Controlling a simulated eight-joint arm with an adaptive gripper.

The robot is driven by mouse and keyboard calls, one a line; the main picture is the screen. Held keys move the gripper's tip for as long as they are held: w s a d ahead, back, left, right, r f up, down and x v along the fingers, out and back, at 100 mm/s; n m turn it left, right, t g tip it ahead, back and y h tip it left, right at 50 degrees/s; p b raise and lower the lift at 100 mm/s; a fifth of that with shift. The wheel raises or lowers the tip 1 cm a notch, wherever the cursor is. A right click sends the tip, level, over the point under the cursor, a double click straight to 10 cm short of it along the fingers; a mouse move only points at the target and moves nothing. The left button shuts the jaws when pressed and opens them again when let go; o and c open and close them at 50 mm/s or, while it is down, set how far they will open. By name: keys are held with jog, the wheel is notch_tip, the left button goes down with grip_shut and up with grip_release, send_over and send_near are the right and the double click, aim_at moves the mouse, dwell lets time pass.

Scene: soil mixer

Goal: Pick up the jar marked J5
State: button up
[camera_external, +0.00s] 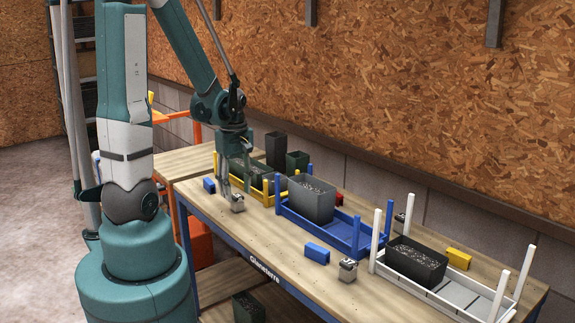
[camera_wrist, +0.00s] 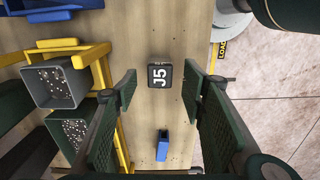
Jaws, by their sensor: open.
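The jar marked J5 (camera_wrist: 159,76) shows in the wrist view as a small dark square lid with white lettering, on the wooden bench between my fingertips. In the external view, a small grey jar (camera_external: 237,204) stands upright near the bench's front edge, just under my gripper (camera_external: 234,186); its mark is too small to read there. My gripper points down and is open and empty. In the wrist view, its two fingers (camera_wrist: 160,91) are spread to either side of the jar, with gaps on both sides.
A yellow rack (camera_external: 263,195) with dark pots is behind the jar. A blue block (camera_external: 209,185) lies to its left. A blue rack (camera_external: 350,234) and white rack (camera_external: 450,294) stand to the right. A jar marked J7 (camera_external: 347,270) and another blue block (camera_external: 317,253) are near the front edge.

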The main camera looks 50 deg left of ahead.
aim_at(237, 196)
dwell(0.3)
jog(key=shift+f+b, duration=0.45)
jog(key=shift+f, duration=2.1)
jog(key=shift+c, duration=0.3)
jog(key=c, duration=0.9)
